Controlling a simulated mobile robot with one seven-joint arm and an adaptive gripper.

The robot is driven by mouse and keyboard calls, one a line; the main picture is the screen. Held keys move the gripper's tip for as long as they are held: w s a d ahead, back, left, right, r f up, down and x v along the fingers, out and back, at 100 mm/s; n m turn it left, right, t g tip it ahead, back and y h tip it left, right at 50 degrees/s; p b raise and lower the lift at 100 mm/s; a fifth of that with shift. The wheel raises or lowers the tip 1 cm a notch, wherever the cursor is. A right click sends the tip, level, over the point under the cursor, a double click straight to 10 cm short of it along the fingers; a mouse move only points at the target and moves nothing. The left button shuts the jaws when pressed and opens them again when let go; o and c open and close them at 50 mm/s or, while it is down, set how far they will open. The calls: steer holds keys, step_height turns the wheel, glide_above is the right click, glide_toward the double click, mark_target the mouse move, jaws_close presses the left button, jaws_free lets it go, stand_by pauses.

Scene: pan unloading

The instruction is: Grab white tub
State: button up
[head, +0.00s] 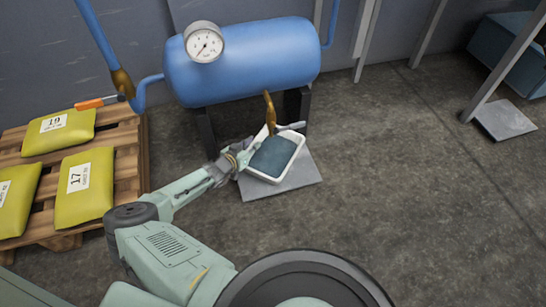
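The white tub (294,169) stands upright on a grey square plate on the floor, below the blue tank. It holds something dark blue-grey and flat, possibly liquid. My gripper (250,152) is at the tub's left rim, seeming to touch or overlap it. The fingers are small and partly merge with the rim, so I cannot tell whether they are open or closed on it.
A blue tank (245,62) with a gauge (204,42) stands behind the tub, and a brass valve (270,112) hangs over its back edge. The grey plate (303,183) lies beneath. A wooden pallet (128,160) with yellow sacks (86,186) is left.

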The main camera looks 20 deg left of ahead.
jaws_close()
steer(key=shift+r, duration=0.1)
stand_by(0.6)
